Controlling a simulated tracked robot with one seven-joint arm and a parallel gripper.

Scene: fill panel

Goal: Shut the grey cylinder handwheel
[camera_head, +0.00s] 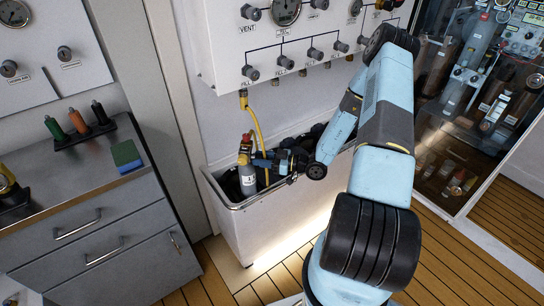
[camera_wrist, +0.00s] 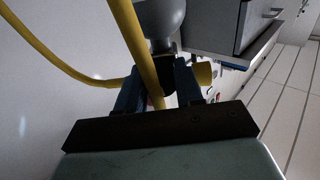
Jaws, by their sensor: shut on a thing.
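The grey cylinder (camera_head: 247,181) stands upright at the left end of the white trough, with a white label and a yellow fitting (camera_head: 244,154) on top. My gripper (camera_head: 257,158) reaches in from the right at the height of its valve. In the wrist view, my gripper's two fingers (camera_wrist: 160,88) are shut on a dark part at the cylinder's neck, which I take as the handwheel (camera_wrist: 172,72). The cylinder's grey shoulder (camera_wrist: 163,17) shows beyond it. The handwheel is mostly hidden by the fingers and the hose, so its turn position cannot be told.
A yellow hose (camera_head: 255,124) runs from the fill panel (camera_head: 290,55) down to the cylinder and crosses close before the fingers in the wrist view (camera_wrist: 136,50). The trough rim (camera_head: 224,192) surrounds the cylinder. A steel bench (camera_head: 90,165) stands left.

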